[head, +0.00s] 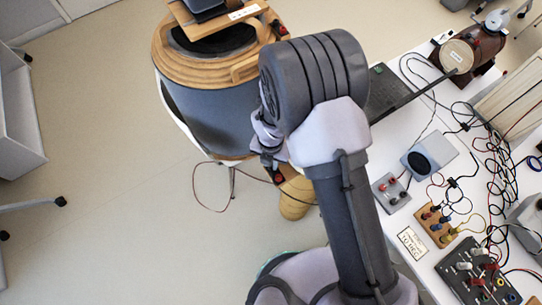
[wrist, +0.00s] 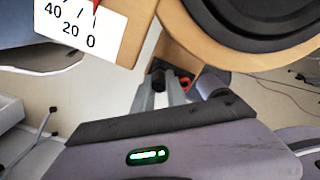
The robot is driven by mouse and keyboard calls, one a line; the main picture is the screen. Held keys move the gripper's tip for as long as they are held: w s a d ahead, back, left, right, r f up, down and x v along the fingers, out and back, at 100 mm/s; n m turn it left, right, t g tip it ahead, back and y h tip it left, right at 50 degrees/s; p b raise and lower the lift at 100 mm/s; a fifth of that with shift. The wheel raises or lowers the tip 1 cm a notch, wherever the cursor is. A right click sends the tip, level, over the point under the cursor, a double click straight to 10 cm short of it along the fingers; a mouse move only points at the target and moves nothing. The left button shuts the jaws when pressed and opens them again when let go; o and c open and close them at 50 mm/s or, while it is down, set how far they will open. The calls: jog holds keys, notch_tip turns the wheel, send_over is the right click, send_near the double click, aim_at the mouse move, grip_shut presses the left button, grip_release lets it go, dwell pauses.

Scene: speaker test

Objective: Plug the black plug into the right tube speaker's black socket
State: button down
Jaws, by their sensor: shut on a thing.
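My gripper (wrist: 160,85) shows in the wrist view with its pale fingers shut on a small dark thing, apparently the black plug (wrist: 158,75); its tip is mostly hidden. A red-and-dark terminal (wrist: 186,81) lies just right of the fingers; I cannot tell whether the plug touches anything. A large round speaker with a wooden rim (wrist: 232,55) is close above right. In the head view this wood-rimmed drum speaker (head: 205,115) stands left of my arm, and my gripper (head: 270,165) is by its lower right side, partly hidden by my wrist. The black socket is not clearly visible.
A white table (head: 445,110) at right holds several cables, a grey box (head: 430,155) and terminal boards (head: 436,222). A thin cable (head: 208,205) loops below the speaker. A wooden cone-like piece (head: 294,205) is below my gripper. The floor at left is open.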

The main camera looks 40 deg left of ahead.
jog(key=shift+f, duration=0.3)
jog(key=c, duration=1.3)
grip_release()
jog(key=shift+r, duration=0.2)
jog(key=shift+r+p, duration=2.4)
jog(key=shift+r, duration=1.3)
jog(key=shift+s+f, duration=0.1)
